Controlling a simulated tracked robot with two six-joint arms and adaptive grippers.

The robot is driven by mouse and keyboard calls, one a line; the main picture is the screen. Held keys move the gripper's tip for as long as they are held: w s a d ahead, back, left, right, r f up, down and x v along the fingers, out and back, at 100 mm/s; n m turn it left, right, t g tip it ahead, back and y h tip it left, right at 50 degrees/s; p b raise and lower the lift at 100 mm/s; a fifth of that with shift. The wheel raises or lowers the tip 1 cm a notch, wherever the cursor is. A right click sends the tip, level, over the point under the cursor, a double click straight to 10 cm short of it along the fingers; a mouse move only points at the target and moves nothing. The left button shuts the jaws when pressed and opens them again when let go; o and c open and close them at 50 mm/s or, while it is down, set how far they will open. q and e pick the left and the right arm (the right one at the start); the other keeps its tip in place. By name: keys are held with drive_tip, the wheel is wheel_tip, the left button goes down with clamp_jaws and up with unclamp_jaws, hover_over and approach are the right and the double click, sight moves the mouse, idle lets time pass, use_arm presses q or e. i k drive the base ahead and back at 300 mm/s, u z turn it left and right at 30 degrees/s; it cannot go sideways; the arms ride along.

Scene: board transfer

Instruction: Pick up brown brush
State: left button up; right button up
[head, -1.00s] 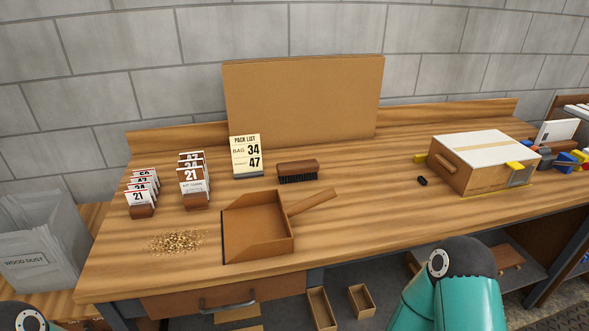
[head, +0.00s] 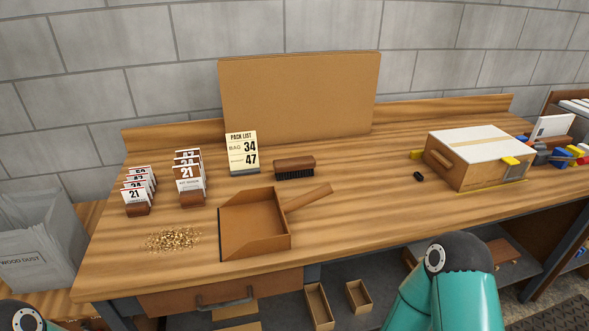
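The brown brush (head: 295,163) has a wooden top and dark bristles. It rests bristles down on the wooden workbench (head: 370,205), behind the dustpan's handle and right of the pack list card. Neither gripper shows in the head view. Part of my teal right arm is at the lower right, and a small piece of my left arm is at the lower left corner. Both are well away from the brush.
A brown dustpan (head: 262,226) lies in front of the brush. A pile of shavings (head: 172,240), numbered card holders (head: 190,185) and the pack list card (head: 243,152) are to the left. A white-topped wooden box (head: 480,148) stands right. Bench between brush and box is mostly clear.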

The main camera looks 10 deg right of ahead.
sight(288, 168)
drive_tip(key=z, duration=0.15)
drive_tip(key=i, duration=0.2)
drive_tip(key=u, duration=2.9)
drive_tip(key=k, duration=1.7)
drive_tip(key=z, duration=1.35)
drive_tip(key=k, duration=0.4)
drive_tip(key=z, duration=0.1)
drive_tip(key=i, duration=0.5)
drive_tip(key=u, duration=0.1)
